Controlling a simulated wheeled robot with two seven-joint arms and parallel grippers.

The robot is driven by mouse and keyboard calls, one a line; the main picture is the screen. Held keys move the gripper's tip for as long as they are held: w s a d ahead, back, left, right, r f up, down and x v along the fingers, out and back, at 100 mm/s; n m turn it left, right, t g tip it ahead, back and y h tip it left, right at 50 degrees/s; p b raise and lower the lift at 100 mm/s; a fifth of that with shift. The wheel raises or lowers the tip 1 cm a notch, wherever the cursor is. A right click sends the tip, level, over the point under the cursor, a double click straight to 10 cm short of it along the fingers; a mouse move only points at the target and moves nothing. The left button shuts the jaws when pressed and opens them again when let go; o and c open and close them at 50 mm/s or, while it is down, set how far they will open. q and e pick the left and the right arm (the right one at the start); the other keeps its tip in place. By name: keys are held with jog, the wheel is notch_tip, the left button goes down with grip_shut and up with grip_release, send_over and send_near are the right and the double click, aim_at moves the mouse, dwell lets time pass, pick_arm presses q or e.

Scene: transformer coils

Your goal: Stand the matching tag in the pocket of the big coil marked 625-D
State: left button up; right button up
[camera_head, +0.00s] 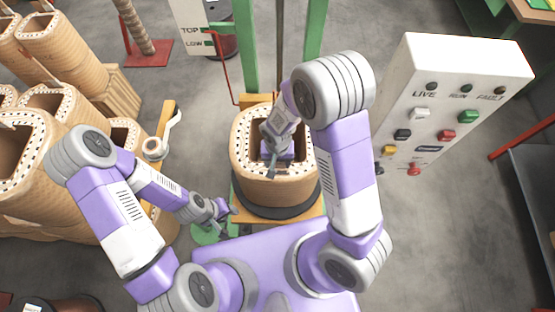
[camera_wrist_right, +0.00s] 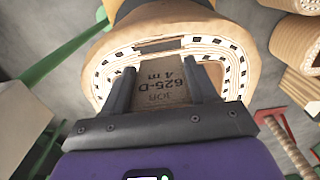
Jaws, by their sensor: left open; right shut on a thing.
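The big coil (camera_head: 277,190) stands upright in the middle of the head view, a tan rounded block with a hollow centre and a white rim with dark spacers. It also shows in the right wrist view (camera_wrist_right: 232,62). My right gripper (camera_wrist_right: 162,88) is shut on a brown tag (camera_wrist_right: 160,95) printed 625-D and 4 m, upside down in that view. The tag is over the coil's opening; whether it touches the coil I cannot tell. In the head view my right gripper (camera_head: 271,165) hides the tag. My left gripper (camera_head: 226,212) is open and empty, left of the coil.
Several other tan coils (camera_head: 62,50) crowd the left side. A white control box (camera_head: 450,100) with coloured buttons stands at the right. Green posts (camera_head: 245,45) rise behind the big coil. Grey floor is open between the coil and the control box.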

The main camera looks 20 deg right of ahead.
jog(key=shift+f+b, duration=2.6)
jog(key=shift+f, duration=0.7)
jog(key=shift+s, duration=0.1)
